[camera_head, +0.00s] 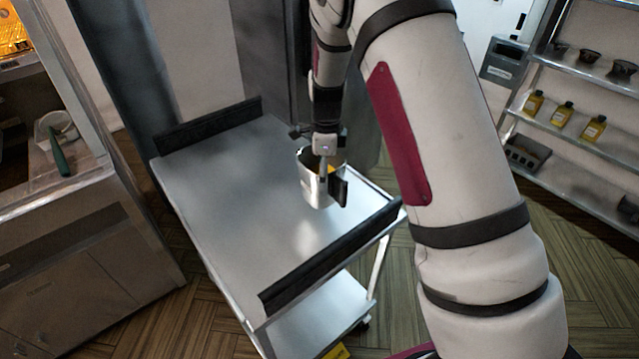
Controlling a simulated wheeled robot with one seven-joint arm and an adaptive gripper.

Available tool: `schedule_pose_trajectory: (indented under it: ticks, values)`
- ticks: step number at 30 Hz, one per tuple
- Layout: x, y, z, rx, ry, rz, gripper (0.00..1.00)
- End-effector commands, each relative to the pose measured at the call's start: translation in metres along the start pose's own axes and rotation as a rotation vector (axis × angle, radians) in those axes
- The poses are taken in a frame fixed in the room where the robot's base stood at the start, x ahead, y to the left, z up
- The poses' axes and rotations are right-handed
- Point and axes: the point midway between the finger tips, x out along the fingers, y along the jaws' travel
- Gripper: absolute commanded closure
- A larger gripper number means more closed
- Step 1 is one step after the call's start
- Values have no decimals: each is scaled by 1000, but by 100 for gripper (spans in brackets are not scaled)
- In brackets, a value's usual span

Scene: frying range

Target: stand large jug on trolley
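The large jug (312,192) is a shiny metal vessel with a black handle (339,190) on its right side. It is upright over the right part of the trolley's (225,205) bare metal top. I cannot tell whether its base touches the top or hangs slightly above it. My gripper (323,172) points down at the jug's rim, with a finger against the near wall beside the handle. It appears shut on the jug; the other finger is hidden.
Black raised bars edge the trolley at the back (208,124) and front (330,255). The top left of the jug is clear. A counter (75,235) with a green-handled item (58,153) stands at left. Shelves with yellow bottles (562,114) stand at right.

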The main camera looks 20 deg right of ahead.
Motion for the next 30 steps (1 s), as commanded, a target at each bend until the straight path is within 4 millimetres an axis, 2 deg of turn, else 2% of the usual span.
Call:
schedule_pose_trajectory:
  ticks: [5, 13, 25, 26, 27, 30]
  values:
    - [9, 0, 0, -1, -1, -2, 67]
    - [39, 0, 0, -1, -1, -2, 67]
    - [45, -1, 1, -2, -1, -2, 67]
    - [45, 0, 0, -2, -1, -1, 4]
    - [45, 0, 0, -2, -1, -1, 0]
    - [45, 0, 0, -2, -1, -1, 0]
